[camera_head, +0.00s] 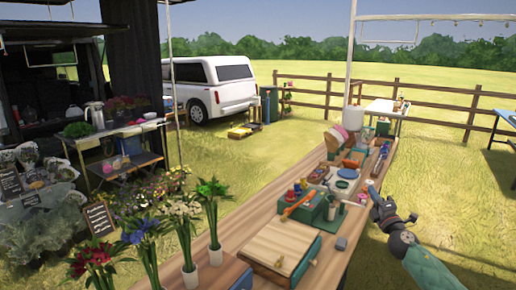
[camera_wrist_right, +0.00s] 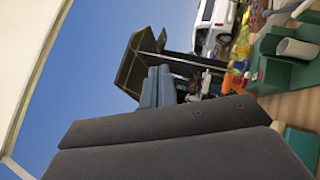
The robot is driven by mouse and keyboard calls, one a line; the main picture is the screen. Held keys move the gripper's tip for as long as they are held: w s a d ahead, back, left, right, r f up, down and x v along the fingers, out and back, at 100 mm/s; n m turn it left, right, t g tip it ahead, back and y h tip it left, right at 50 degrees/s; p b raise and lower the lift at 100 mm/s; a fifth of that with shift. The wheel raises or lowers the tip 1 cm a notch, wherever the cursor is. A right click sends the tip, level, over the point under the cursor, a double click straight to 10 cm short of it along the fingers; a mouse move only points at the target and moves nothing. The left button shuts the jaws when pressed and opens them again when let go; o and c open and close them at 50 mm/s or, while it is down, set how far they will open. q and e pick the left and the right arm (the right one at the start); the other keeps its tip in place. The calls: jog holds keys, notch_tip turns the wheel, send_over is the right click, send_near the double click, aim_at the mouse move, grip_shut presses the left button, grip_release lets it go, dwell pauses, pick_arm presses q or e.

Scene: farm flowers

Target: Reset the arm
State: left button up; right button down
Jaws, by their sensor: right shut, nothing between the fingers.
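My right gripper (camera_head: 374,194) shows in the head view at the right edge of the long wooden table (camera_head: 228,243). It is shut and empty, beside the white and green items on the table and apart from them as far as I can tell. My right arm, with a teal sleeve, comes in from the lower right. In the right wrist view, large dark grey surfaces fill the lower part, and the view is tilted on its side. My left gripper is not in view.
The table carries a wooden box (camera_head: 280,246), a green box (camera_head: 308,207), a small grey block (camera_head: 341,243) and several vases of flowers (camera_head: 213,215). A white car (camera_head: 210,88) and a fence (camera_head: 420,92) stand behind.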

jog(key=s+d+f+m+g+h, duration=0.1)
jog(key=d+f+m+g+h, duration=0.15)
jog(key=f+m+h, duration=0.4)
jog(key=s+d+f+m+g+h, duration=0.1)
jog(key=d+f+m+g+h, duration=0.15)
jog(key=f+m, duration=0.7)
jog(key=s+a+f+m+g, duration=0.1)
jog(key=s+a+f+g, duration=0.2)
jog(key=f, duration=0.5)
jog(key=s+a+f+m+g+y, duration=0.1)
jog(key=s+a+f+g, duration=0.1)
jog(key=s+f, duration=0.45)
jog(key=s+a+f+m+g, duration=0.1)
jog(key=s+a+f+g, duration=0.15)
jog(key=f, duration=0.65)
jog(key=s+a+f+m+g+y, duration=0.1)
jog(key=s+a+f+g+y, duration=0.1)
jog(key=s+a+f, duration=0.45)
jog(key=s+a+f+g+y, duration=0.2)
jog(key=s+a+f, duration=0.2)
jog(key=s+f, duration=0.6)
jog(key=s+a+f+g, duration=0.2)
jog(key=s+a+f, duration=0.2)
jog(key=s, duration=0.9)
jog(key=s+a+f+m+g+y, duration=0.1)
jog(key=s+a+f, duration=0.4)
jog(key=s, duration=0.8)
notch_tip(320, 180, down, 2)
jog(key=shift+f+g, duration=0.1)
jog(key=shift+g, duration=0.25)
